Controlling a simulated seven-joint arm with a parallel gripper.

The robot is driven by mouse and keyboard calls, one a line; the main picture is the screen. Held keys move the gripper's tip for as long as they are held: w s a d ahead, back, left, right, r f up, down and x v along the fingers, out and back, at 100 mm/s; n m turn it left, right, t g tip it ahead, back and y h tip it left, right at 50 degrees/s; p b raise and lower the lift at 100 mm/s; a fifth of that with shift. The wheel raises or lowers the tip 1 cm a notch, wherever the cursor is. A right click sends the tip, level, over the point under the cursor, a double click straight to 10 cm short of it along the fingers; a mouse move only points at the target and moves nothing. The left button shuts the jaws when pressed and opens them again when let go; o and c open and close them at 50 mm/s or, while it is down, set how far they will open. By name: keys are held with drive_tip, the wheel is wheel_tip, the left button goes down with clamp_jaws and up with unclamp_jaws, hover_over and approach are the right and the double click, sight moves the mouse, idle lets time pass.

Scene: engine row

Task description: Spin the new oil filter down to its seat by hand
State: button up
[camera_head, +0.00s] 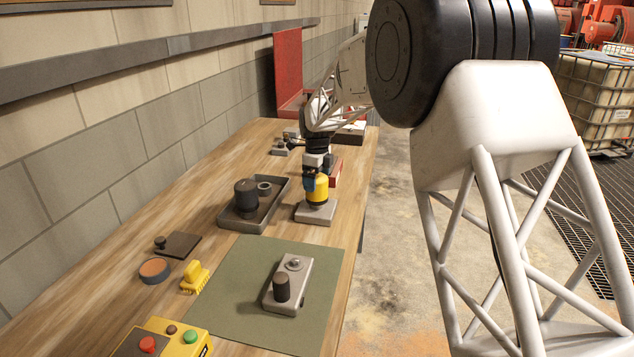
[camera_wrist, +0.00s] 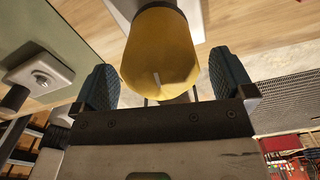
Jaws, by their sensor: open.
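The yellow oil filter (camera_head: 317,189) stands upright on a grey metal base (camera_head: 316,212) near the right edge of the bench. Its yellow body (camera_wrist: 160,52) fills the upper middle of the wrist view. My gripper (camera_head: 312,182) is at the filter from above and behind. In the wrist view my gripper (camera_wrist: 156,88) is open, with one dark ribbed finger on each side of the filter and a visible gap at each side. The joint between filter and base is not clear enough to tell whether they touch fully.
A dark tray (camera_head: 225,214) holding a black cylinder and a ring stands left of the filter. A green mat (camera_head: 235,290) carries a second grey base (camera_head: 300,273) with a dark cylinder.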

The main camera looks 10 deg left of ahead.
drive_tip(key=shift+r, duration=3.1)
drive_tip(key=shift+r, duration=0.1)
drive_tip(key=shift+f, duration=3.9)
drive_tip(key=c, duration=1.1)
drive_tip(key=shift+m, duration=3.5)
drive_tip(key=o, duration=1.1)
